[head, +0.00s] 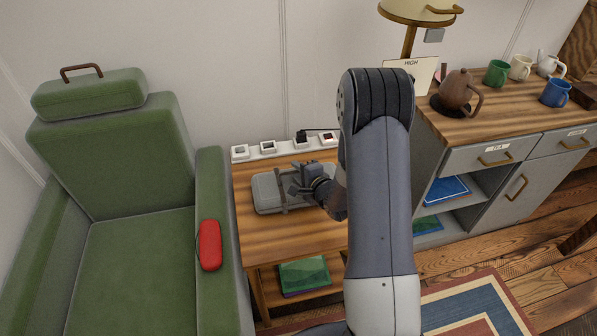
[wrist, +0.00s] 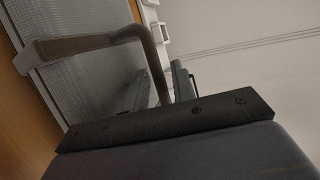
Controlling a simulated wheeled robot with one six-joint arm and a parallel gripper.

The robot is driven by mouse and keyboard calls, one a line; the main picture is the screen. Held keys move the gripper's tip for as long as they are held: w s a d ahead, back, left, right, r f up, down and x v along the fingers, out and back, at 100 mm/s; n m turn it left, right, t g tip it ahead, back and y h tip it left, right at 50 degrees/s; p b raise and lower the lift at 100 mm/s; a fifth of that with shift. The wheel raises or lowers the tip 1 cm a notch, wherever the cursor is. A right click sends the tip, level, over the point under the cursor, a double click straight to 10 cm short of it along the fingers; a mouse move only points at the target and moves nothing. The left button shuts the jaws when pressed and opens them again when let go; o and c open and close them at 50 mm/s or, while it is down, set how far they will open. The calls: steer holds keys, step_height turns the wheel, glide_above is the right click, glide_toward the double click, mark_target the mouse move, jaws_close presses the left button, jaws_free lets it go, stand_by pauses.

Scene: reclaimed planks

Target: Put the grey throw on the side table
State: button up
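The grey throw (head: 268,192) is a folded, flat bundle with a band around it, and it lies on the wooden side table (head: 293,232). In the wrist view its ribbed grey surface (wrist: 90,85) fills the upper left, with a brownish-grey raised loop (wrist: 150,60) in front of it. My gripper (head: 299,181) is at the right part of the throw, close to its top. Its fingers are small and partly hidden, and I cannot tell whether they close on the loop.
A green armchair (head: 140,270) with a red case (head: 209,245) on its arm stands left of the table. A socket strip (head: 283,146) runs behind the table. A cabinet (head: 480,160) with a brown teapot (head: 456,89) and mugs stands to the right.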

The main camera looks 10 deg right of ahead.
steer(key=shift+o, duration=0.5)
steer(key=shift+r, duration=0.2)
steer(key=v, duration=1.2)
steer(key=shift+p, duration=0.3)
